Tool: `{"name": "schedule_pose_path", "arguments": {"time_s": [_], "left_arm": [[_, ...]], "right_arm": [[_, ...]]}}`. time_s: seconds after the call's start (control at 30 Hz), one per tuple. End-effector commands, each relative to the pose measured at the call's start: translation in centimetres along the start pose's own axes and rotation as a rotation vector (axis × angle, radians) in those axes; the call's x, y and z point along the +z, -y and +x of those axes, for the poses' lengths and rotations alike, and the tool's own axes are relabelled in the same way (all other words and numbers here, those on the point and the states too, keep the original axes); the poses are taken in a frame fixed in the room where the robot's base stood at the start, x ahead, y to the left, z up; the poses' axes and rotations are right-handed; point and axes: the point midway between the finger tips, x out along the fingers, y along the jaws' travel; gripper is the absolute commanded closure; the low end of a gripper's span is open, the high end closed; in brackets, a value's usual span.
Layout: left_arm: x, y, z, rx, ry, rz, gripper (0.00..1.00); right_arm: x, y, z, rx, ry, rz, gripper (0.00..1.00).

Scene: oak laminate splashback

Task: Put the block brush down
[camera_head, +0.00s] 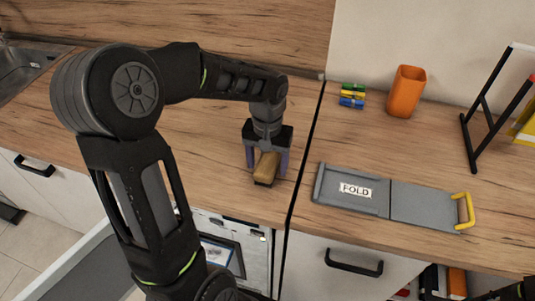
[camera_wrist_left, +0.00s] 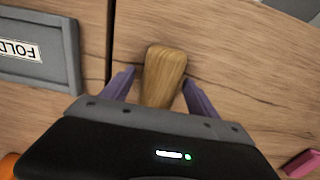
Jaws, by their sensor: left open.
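The block brush (camera_head: 266,168) has a tan wooden body with a dark underside. It is on the oak worktop, left of the dark seam and near the front edge. My left gripper (camera_head: 267,162) is above it, with its two purple fingers apart, one on each side of the brush. In the left wrist view the wooden block (camera_wrist_left: 164,75) shows between the spread fingers (camera_wrist_left: 160,92), with gaps beside it. The brush's underside is mostly hidden. My right gripper cannot be made out.
A grey folding board marked FOLD (camera_head: 420,203), with a yellow handle, lies right of the seam. An orange cup (camera_head: 405,91), several coloured blocks (camera_head: 352,95) and a black rack (camera_head: 484,115) stand behind it. A pink item (camera_wrist_left: 302,163) shows in the wrist view. Worktop left of the brush is clear.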

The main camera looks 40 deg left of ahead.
Motion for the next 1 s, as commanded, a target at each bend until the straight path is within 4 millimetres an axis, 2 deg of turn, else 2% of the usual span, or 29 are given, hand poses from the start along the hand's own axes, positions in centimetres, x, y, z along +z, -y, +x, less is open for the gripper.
{"name": "schedule_pose_path", "arguments": {"time_s": [0.17,0.5,0.7,0.83,1.0], "left_arm": [[-0.1,0.0,-1.5,0.000,-0.004,-0.001,0.31],[-0.1,0.0,-8.2,0.001,-0.006,0.000,0.31],[-0.1,0.0,-11.3,0.001,-0.003,0.000,0.31],[0.0,0.0,-12.2,0.001,-0.001,-0.001,0.31],[0.0,0.0,-12.3,0.000,0.000,0.000,0.31]], "right_arm": [[0.0,0.0,0.0,0.001,0.000,0.000,0.31],[-0.1,-0.1,0.5,-0.001,-0.001,-0.001,0.31],[-0.1,-0.2,0.6,-0.002,-0.002,-0.002,0.31],[-0.1,-0.2,0.6,-0.002,-0.002,-0.002,0.31],[-0.1,-0.2,0.6,-0.002,-0.002,-0.002,0.31]]}}
